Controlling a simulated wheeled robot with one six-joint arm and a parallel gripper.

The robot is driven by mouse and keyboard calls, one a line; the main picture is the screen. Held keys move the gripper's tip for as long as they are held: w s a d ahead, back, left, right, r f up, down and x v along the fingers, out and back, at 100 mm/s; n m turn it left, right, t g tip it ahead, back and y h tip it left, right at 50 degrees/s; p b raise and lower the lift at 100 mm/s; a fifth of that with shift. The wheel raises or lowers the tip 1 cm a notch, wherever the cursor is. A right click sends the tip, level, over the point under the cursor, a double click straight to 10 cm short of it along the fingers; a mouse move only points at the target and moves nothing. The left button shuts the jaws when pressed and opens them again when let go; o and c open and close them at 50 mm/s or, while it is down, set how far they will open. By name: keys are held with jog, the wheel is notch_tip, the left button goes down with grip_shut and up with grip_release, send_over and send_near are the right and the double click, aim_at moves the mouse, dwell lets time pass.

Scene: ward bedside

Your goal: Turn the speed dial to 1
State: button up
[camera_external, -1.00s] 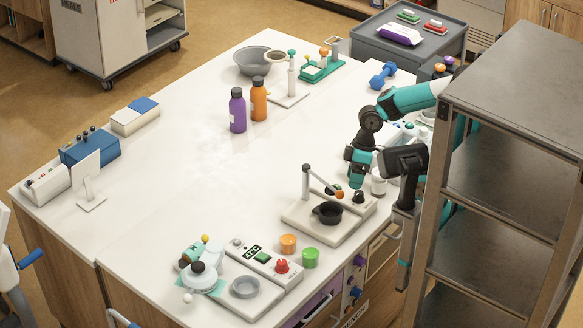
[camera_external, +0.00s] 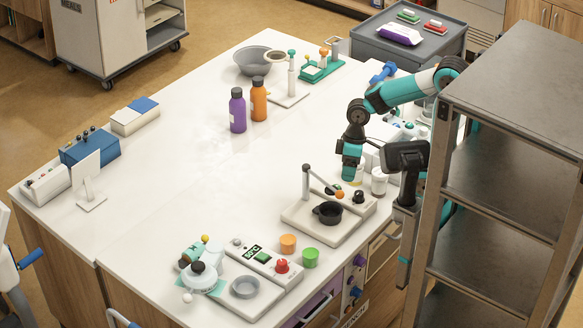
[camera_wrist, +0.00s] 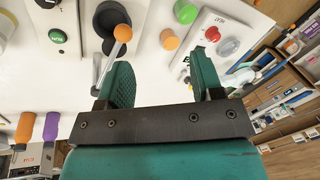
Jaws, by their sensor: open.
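A light-coloured device with a black cup (camera_external: 328,212) and a lever arm stands near the table's right edge. A black knob (camera_external: 358,196) and a green button (camera_external: 338,187) sit along its back strip. In the wrist view a black knob (camera_wrist: 47,3) is cut off at the top edge beside the green button (camera_wrist: 57,36). I cannot read a speed label or a setting. My gripper (camera_external: 349,177) hangs above the device's back edge, left of the knob. In the wrist view my gripper (camera_wrist: 152,60) is open and empty, apart from the knob.
The lever's orange ball (camera_external: 339,195) is close to my gripper. White jars (camera_external: 379,181) stand just right of it. A heater-like unit with a red knob (camera_external: 282,266) is at the front, near orange (camera_external: 288,243) and green (camera_external: 311,257) cups. A metal shelf (camera_external: 515,95) borders the right.

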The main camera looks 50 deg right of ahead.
jog(key=w+d+m+g+h+p, duration=0.1)
jog(key=w+d+m+h+p, duration=0.1)
jog(key=w+d, duration=0.4)
jog(key=m+g+h+p, duration=0.1)
jog(key=g+h+p, duration=0.1)
jog(key=g+p, duration=0.1)
send_near(358, 192)
jog(key=p+x, duration=0.1)
jog(key=x, duration=0.9)
jog(key=c, duration=0.9)
